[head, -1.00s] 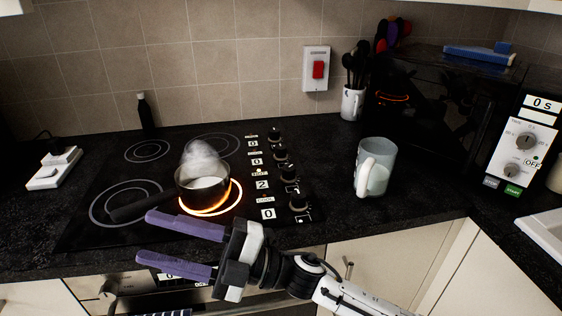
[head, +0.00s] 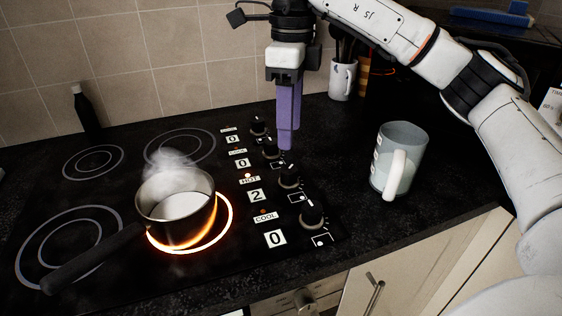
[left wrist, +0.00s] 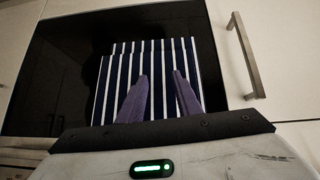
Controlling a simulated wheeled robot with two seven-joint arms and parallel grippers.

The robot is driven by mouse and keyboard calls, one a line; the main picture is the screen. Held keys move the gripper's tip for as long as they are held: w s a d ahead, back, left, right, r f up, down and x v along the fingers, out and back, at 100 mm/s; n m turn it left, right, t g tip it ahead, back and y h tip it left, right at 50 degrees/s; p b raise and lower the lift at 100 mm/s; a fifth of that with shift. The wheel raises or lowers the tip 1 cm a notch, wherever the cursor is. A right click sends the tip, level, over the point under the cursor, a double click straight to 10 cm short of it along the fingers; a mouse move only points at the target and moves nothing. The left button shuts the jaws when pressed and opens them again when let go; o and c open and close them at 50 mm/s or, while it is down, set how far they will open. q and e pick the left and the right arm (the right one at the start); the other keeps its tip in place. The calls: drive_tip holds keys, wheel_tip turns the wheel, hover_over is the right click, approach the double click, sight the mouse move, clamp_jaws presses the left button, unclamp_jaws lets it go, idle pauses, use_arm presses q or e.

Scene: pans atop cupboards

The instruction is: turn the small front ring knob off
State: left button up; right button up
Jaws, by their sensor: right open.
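A column of black knobs runs along the right side of the hob. The knob (head: 289,176) beside the display reading 2 and HOT lies just below my right gripper. The small front ring (head: 232,222) glows orange under a steaming saucepan (head: 176,205). My right gripper (head: 291,138) points down with purple fingers, open, its tips just above and behind that knob in the picture; I cannot tell whether they touch anything. My left gripper (left wrist: 160,85) shows in the left wrist view, fingers apart and empty, before a striped cloth (left wrist: 150,60) on a dark oven front.
The front knob (head: 312,214) reads 0, and the knobs farther back, such as one (head: 270,149), also read 0. A glass mug (head: 404,160) stands right of the knobs. The pan's handle (head: 95,258) sticks out left. A black bottle (head: 86,110) stands at the back.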

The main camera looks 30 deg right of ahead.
sight(290, 169)
drive_tip(key=shift+s+d+f, duration=0.1)
drive_tip(key=shift+d+f, duration=0.05)
drive_tip(key=shift+f, duration=0.25)
wheel_tip(290, 169, down, 9)
drive_tip(key=shift+f+b, duration=0.1)
drive_tip(key=shift+b, duration=0.45)
drive_tip(key=c, duration=1.1)
